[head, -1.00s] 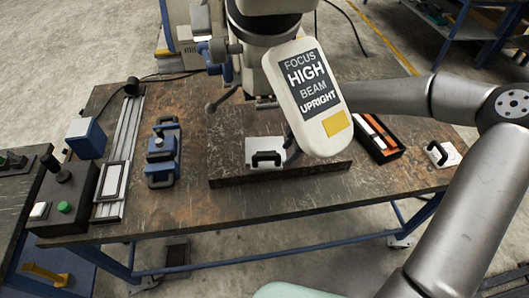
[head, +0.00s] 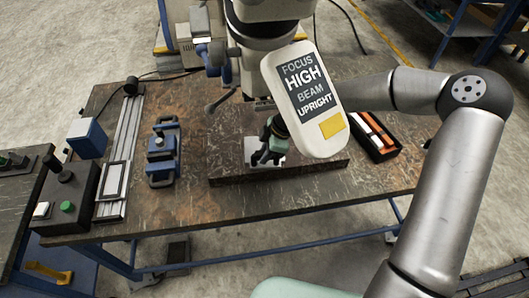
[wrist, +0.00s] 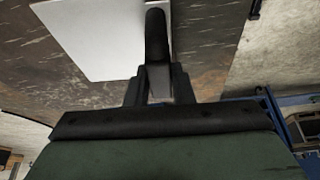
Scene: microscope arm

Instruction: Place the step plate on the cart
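A white plate with a black handle (head: 252,148), which I take as the step plate, lies on the dark raised block in the middle of the table. My gripper (head: 268,150) is down at it, partly behind the sign. In the wrist view, my gripper (wrist: 159,85) has its two fingers close together on either side of the black handle (wrist: 157,35) and looks shut on it. The white plate (wrist: 92,38) spreads out beyond the fingers. A framed carriage (head: 115,180) sits at the near end of a rail; I cannot tell whether it is the cart.
A microscope head with a sign (head: 305,98) hangs over the block (head: 225,181). A blue piece with black handles (head: 162,155) stands to the left, a control box (head: 68,195) further left. A black tray (head: 376,148) lies to the right. The front of the table is clear.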

